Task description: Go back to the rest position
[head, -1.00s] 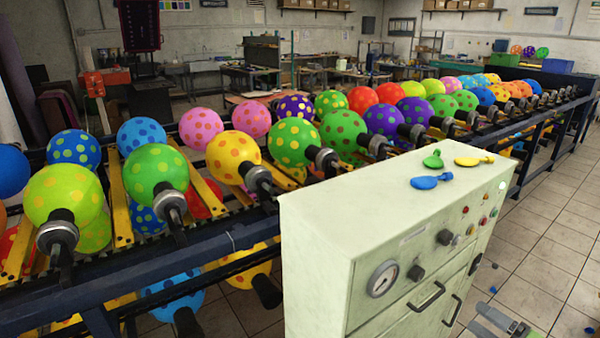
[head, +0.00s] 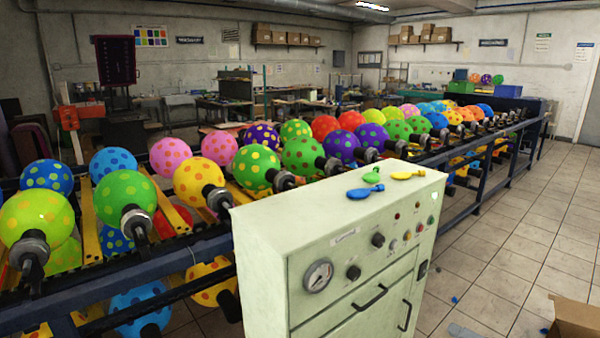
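My gripper is not clearly in view. In the head view, a pale green control cabinet (head: 263,262) stands upright in the foreground. A blue balloon (head: 365,192), a green balloon (head: 372,175) and a yellow balloon (head: 407,175), all uninflated, lie on its top near the right end. A grey flat piece (head: 467,332) is cut off by the bottom edge, and I cannot tell what it is.
A long printing line carrying inflated dotted balloons (head: 125,200) runs from left front to right back. A cardboard box (head: 573,318) is at the lower right. Small blue pieces (head: 455,300) lie on the floor. The tiled floor (head: 530,235) on the right is mostly clear.

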